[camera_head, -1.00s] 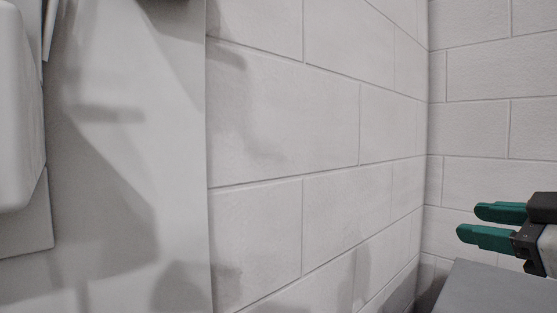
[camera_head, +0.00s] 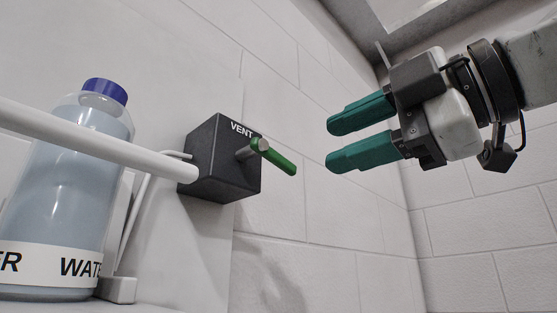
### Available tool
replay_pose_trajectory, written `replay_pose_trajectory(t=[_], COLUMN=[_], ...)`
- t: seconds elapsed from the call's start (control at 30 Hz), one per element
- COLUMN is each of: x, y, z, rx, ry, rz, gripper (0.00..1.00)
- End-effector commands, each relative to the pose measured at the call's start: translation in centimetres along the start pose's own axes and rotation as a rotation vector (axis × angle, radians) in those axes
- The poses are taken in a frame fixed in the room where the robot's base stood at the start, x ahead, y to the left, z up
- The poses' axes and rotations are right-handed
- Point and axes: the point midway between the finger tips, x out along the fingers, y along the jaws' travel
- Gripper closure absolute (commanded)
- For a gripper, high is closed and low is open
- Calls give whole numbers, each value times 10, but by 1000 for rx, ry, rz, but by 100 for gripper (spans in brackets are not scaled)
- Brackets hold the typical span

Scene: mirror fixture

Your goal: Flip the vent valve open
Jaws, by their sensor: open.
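The vent valve is a black box (camera_head: 215,165) labelled VENT, in the middle left of the head view. A green lever (camera_head: 275,158) sticks out from a metal stem on its right face, slanting down to the right. My gripper (camera_head: 330,143) has two teal fingers and comes in from the upper right. Its fingers are apart with nothing between them, pointing left towards the lever. A gap shows in the picture between the fingertips and the lever.
A clear bottle (camera_head: 70,190) with a blue cap and a WATER label stands at the left. A white pipe (camera_head: 90,138) crosses in front of it to the valve box. Tiled walls (camera_head: 345,225) stand behind; the space below my gripper looks clear.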

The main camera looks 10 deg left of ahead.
Motion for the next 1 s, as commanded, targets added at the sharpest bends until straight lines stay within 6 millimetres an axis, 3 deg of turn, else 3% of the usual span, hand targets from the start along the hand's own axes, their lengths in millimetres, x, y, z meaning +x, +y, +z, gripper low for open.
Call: replay_pose_trajectory(t=[0.3, 0.5, 0.7, 1.0], x=[57, 84, 96, 97], y=[2, 1, 0, 0], z=[-1, 0, 0, 0], rx=[3, 4, 2, 2], ry=[2, 1, 1, 0], rz=[-2, 0, 0, 1], gripper=[57, 57, 57, 60])
